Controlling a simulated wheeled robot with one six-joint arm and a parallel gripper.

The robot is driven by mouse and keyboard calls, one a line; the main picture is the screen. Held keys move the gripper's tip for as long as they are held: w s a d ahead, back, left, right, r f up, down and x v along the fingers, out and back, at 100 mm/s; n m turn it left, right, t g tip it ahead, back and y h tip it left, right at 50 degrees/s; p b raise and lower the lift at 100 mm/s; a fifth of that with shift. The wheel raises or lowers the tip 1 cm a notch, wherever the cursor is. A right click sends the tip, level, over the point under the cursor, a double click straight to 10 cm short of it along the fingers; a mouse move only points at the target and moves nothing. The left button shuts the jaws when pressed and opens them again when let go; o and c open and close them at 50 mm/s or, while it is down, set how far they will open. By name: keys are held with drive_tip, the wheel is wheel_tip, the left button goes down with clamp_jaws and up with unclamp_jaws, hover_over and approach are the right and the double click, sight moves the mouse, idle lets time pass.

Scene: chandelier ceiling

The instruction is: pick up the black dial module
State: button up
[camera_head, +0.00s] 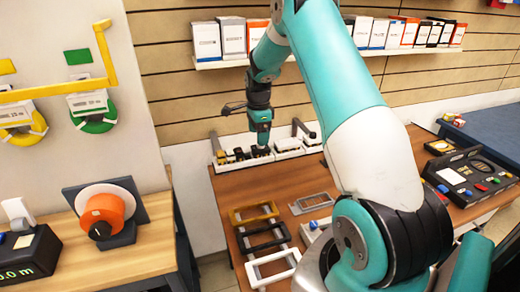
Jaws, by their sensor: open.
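My gripper (261,146) points down over the white trays (228,167) at the back of the brown table. Its jaws are open, though the fingertips are small and dark in this view. A small dark module (259,152) sits in the tray right below the gripper. It may be the black dial module, but its face is too small and partly covered to tell. I cannot tell whether the fingers are around it or just above it. Other small dark and yellowish modules (238,155) sit in the tray to its left.
Yellow, black and white frames (270,265) lie on the table (290,197) in front, with a grey frame (311,204) beside them. A control panel (467,178) stands at the right. A shelf of boxes (207,40) runs along the wall. A side bench with an orange spool (104,211) is at left.

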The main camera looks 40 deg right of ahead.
sight(260, 152)
drive_tip(key=f+p, duration=0.1)
drive_tip(key=f, duration=0.2)
drive_tip(key=f+p, duration=0.1)
drive_tip(key=shift+s+d+f+p, duration=0.1)
drive_tip(key=shift+s+f+p, duration=0.05)
drive_tip(key=shift+s+p, duration=0.2)
drive_tip(key=shift+f, duration=0.45)
drive_tip(key=shift+c, duration=0.4)
drive_tip(key=c, duration=0.9)
